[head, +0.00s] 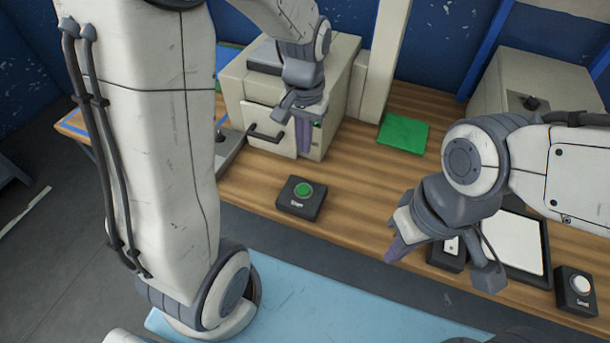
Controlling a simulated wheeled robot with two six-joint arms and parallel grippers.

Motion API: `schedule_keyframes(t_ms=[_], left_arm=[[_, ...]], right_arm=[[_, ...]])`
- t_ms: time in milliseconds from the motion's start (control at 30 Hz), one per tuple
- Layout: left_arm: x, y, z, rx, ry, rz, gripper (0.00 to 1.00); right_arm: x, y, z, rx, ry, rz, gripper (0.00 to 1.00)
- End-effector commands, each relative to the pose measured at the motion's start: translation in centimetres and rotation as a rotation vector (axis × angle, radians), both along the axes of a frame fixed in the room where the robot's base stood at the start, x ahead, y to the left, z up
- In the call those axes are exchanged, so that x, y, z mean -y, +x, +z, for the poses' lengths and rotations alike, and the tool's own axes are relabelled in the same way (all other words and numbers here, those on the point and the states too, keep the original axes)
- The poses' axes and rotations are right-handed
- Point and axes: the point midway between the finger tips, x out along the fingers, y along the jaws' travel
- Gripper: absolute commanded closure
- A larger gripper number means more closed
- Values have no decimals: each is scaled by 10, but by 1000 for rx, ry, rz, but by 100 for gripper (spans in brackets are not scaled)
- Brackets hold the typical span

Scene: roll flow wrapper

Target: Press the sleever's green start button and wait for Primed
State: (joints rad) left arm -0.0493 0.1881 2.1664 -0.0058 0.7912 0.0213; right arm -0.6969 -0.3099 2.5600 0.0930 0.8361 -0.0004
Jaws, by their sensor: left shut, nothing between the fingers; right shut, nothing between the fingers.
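A beige machine (345,75) with a dark handle on its front door stands at the back of the wooden bench; I take it for the sleever, but see no name on it. A small green spot (317,124) shows on its front, partly behind my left gripper (304,150). That gripper is shut and empty, fingers pointing down close before the machine's front; I cannot tell if it touches. A black box with a round green button (303,190) sits on the bench below it, its label too small to read surely. My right gripper (392,254) is shut and empty over the bench's front edge. No "Primed" reading is visible.
A green mat (403,134) lies right of the machine. At the right are a white panel in a black frame (518,245), a black box with a white button (580,285) and another beige machine (530,80). The bench between green button and mat is clear.

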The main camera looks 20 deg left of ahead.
Motion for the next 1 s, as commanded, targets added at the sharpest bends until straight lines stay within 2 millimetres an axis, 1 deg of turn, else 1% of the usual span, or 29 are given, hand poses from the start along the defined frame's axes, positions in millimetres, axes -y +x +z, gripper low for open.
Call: schedule_keyframes(t_ms=[167,267,367,600,733,900,1000], left_arm=[[0,0,-2,-1,0,-1,100],[0,-1,-11,-3,0,-1,100],[0,-2,-26,-6,0,-2,100],[0,-3,-78,-8,0,-2,100],[0,-3,-105,-7,0,-2,100],[0,-2,-127,-4,0,-2,100],[0,-1,-135,-2,0,-2,100]], right_arm=[[0,0,0,0,0,0,100],[0,0,0,0,0,0,100],[0,0,1,0,0,0,100],[0,0,4,0,0,0,100],[0,0,6,0,0,0,100],[0,0,9,0,0,0,100],[0,0,10,0,0,0,100]])
